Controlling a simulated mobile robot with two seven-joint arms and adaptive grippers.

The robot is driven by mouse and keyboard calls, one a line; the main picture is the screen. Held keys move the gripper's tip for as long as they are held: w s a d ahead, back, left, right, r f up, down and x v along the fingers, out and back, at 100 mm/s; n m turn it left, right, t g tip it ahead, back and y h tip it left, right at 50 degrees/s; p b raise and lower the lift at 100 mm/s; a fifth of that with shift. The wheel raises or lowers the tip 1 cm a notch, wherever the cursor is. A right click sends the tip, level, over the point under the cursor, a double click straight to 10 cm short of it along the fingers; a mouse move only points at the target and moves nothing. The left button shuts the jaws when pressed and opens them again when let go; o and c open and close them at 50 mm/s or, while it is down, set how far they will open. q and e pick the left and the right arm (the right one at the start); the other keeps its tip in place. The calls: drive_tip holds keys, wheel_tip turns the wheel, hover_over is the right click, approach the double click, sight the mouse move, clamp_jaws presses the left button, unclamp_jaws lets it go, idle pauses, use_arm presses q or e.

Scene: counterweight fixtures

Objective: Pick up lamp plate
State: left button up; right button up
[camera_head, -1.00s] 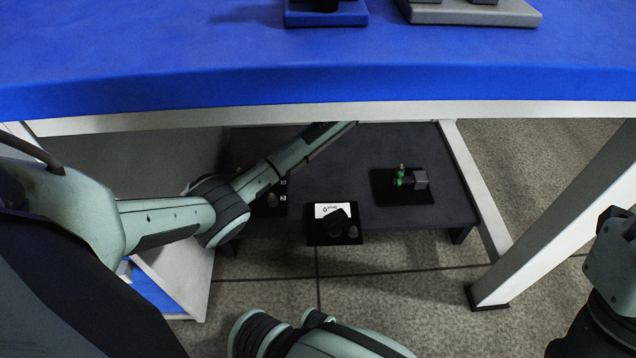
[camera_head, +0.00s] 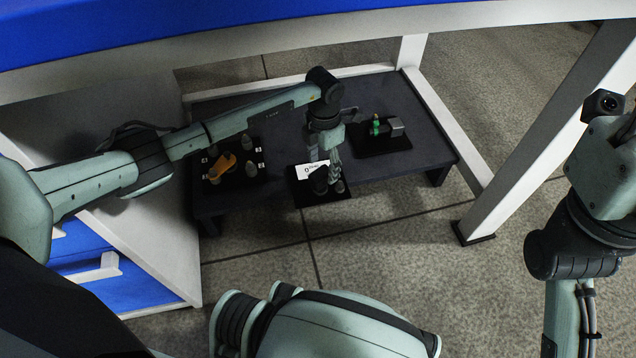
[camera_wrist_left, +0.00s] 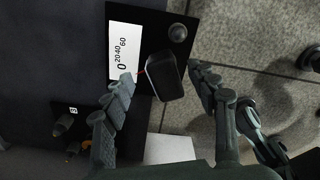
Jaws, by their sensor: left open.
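Three small black plates are on the low dark shelf (camera_head: 215,115) under the table; I cannot tell for sure which is the lamp plate. The front middle plate (camera_head: 305,198) carries a white scale label (camera_head: 308,171) and a dark rounded block (camera_head: 319,180). In the left wrist view this block (camera_wrist_left: 164,78) is between my fingers, beside the label (camera_wrist_left: 123,52) and a round knob (camera_wrist_left: 178,32). My left gripper (camera_head: 334,184) is open and points down at this plate. Contact with the block cannot be told. My right arm is at the right; its gripper is out of view.
A plate with a green part (camera_head: 376,126) and grey block is at the right of the shelf. The blue tabletop (camera_head: 150,30) is overhead; a white leg (camera_head: 545,130) stands right.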

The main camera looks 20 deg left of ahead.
sight(324, 168)
use_arm(q)
wheel_tip(324, 168, down, 4)
drive_tip(key=shift+d+f+b, duration=0.1)
drive_tip(key=shift+d+b, duration=0.05)
drive_tip(key=shift+b, duration=0.5)
clamp_jaws()
drive_tip(key=shift+w+r, duration=0.15)
drive_tip(key=shift+r, duration=0.1)
